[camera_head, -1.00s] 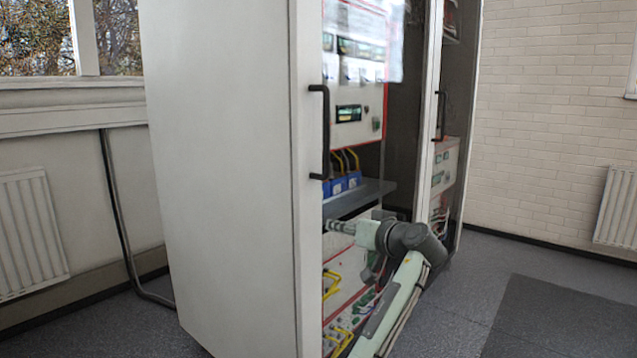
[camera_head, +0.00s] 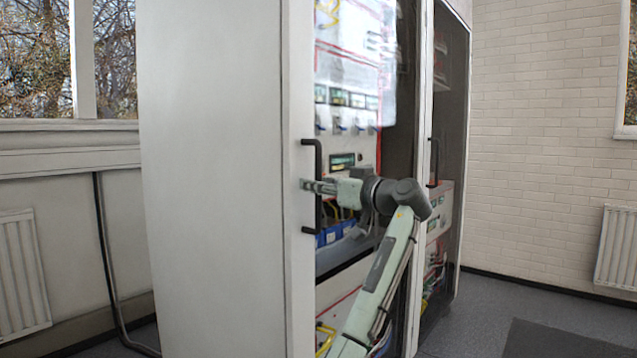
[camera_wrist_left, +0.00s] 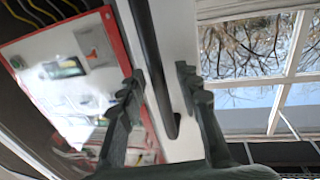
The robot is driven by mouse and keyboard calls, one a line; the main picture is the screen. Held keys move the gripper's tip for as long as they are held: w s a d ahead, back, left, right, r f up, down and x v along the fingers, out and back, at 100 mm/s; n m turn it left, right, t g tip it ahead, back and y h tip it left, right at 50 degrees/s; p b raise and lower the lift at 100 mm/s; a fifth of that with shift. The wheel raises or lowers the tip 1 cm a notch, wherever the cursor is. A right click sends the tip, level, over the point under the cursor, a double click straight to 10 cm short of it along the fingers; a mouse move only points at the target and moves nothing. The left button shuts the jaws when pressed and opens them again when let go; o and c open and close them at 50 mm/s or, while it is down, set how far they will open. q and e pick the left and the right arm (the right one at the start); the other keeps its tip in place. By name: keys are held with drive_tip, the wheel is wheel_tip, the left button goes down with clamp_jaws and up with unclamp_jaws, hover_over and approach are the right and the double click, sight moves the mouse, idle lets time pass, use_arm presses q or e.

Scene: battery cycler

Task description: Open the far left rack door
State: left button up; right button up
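The far left rack door (camera_head: 299,285) has a pale frame, a glass pane and a black vertical bar handle (camera_head: 318,158). The door looks shut. My left gripper (camera_head: 306,185) is at the handle, around the middle of its length. In the left wrist view, the fingers (camera_wrist_left: 158,78) are open, one on each side of the handle bar (camera_wrist_left: 153,60). A gap shows between the bar and at least the right finger. I cannot tell whether the left finger touches it. My right gripper is not in view.
A second rack door with its own black handle (camera_head: 434,163) stands to the right. Instruments and blue boxes (camera_head: 335,233) show behind the glass. A radiator (camera_head: 617,250) is on the brick wall at right. The floor (camera_head: 480,300) right of the rack is clear.

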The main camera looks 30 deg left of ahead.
use_arm(q)
drive_tip(key=shift+c, duration=0.3)
clamp_jaws()
drive_tip(key=shift+d, duration=0.1)
